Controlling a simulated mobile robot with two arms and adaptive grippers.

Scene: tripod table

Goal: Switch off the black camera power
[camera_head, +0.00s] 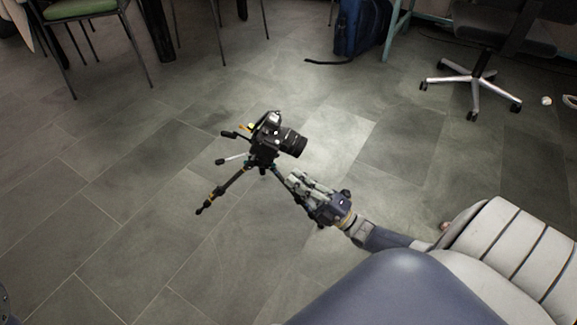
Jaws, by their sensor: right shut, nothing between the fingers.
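The black camera (268,130) sits on top of a black tripod (228,189) that stands on the floor in the middle of the view. Its lens points to the right. My right gripper (292,179) is just below and to the right of the camera, close to the tripod. It is shut and holds nothing. I cannot tell whether it touches the tripod. The camera's power switch is too small to make out. My left gripper is not in view.
An office chair (478,65) stands at the back right. A blue bag (362,27) stands at the back, with a black strap on the floor. A chair with a green seat (80,8) is at the back left. The tiled floor (110,220) left of the tripod is clear.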

